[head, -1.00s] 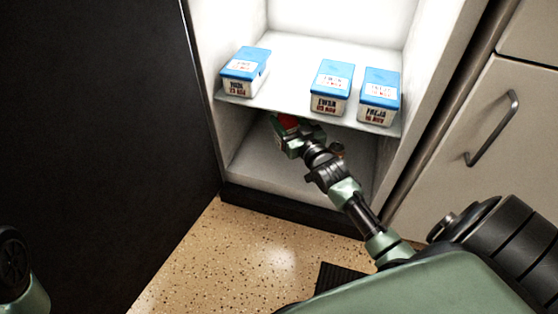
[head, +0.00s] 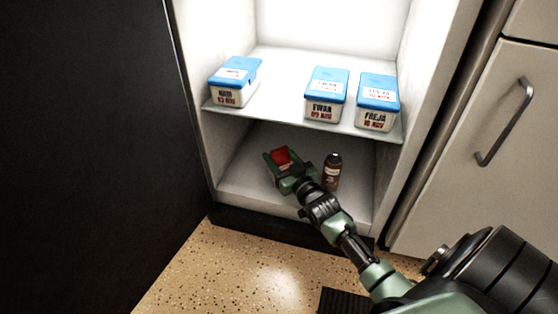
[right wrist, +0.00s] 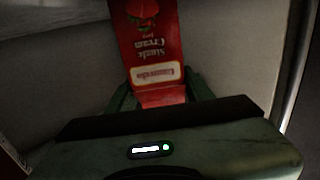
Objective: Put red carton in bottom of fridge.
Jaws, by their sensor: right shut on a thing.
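The red carton (head: 281,155) is inside the lower part of the fridge, mostly hidden by my right gripper (head: 279,163) in the head view. Whether the carton touches the fridge bottom (head: 245,184) cannot be told. My left gripper is not in view.
A brown bottle with a dark cap (head: 332,172) stands on the fridge bottom just right of my right gripper. The dark door (head: 90,140) stands open at left.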

